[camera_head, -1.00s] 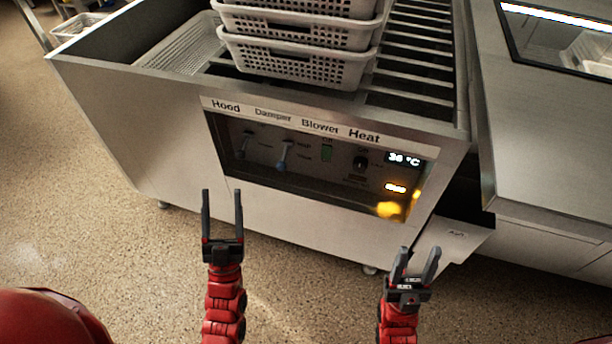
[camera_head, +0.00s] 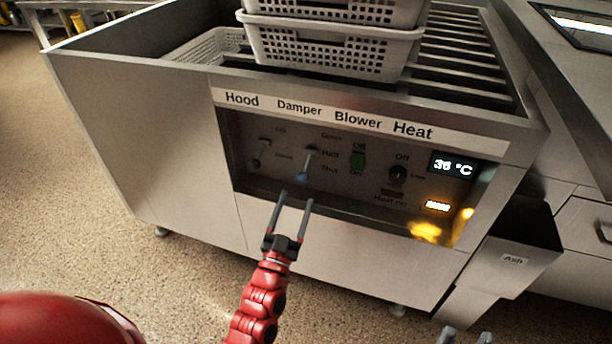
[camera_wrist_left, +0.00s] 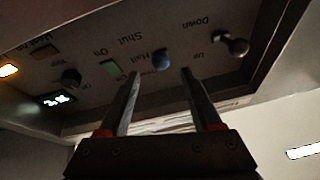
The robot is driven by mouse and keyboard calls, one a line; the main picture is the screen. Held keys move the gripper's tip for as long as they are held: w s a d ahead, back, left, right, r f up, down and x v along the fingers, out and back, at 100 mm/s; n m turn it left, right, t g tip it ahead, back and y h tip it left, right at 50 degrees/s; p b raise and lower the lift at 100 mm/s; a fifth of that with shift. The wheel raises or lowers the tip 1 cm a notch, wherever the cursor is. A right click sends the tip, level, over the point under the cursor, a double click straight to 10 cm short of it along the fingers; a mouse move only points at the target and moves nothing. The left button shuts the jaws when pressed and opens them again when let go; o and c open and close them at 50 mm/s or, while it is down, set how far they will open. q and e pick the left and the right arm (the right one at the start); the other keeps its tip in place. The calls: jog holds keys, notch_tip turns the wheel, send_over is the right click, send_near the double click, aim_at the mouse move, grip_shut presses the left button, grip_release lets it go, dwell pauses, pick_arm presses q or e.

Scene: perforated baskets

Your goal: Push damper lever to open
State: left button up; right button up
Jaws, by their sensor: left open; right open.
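The damper lever (camera_head: 306,168) has a blue knob and sits on the recessed control panel under the "Damper" label. Its knob hangs low, near the lowest mark, which is hard to read. My left gripper (camera_head: 297,197) is open and empty, its fingertips just below and slightly left of the lever in the head view. In the left wrist view the blue knob (camera_wrist_left: 161,60) shows ahead, between the directions of the two open fingers (camera_wrist_left: 160,80); I see no contact. My right gripper (camera_head: 465,337) shows only its fingertips at the bottom edge, open and empty.
The hood lever (camera_head: 259,158) is left of the damper. The green blower switch (camera_head: 357,160), heat knob (camera_head: 397,174) and 36 °C display (camera_head: 452,166) are to the right. White baskets (camera_head: 330,48) stand on top. An ash drawer (camera_head: 510,262) juts out at right.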

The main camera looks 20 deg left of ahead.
aim_at(304, 176)
pick_arm(q)
jog(key=b+x, duration=0.1)
jog(key=x, duration=0.6)
jog(key=shift+w+r+b, duration=0.1)
jog(key=shift+w+b, duration=0.3)
jog(key=shift+w+r, duration=0.35)
jog(key=shift+w, duration=0.25)
jog(key=shift+c, duration=0.3)
grip_shut()
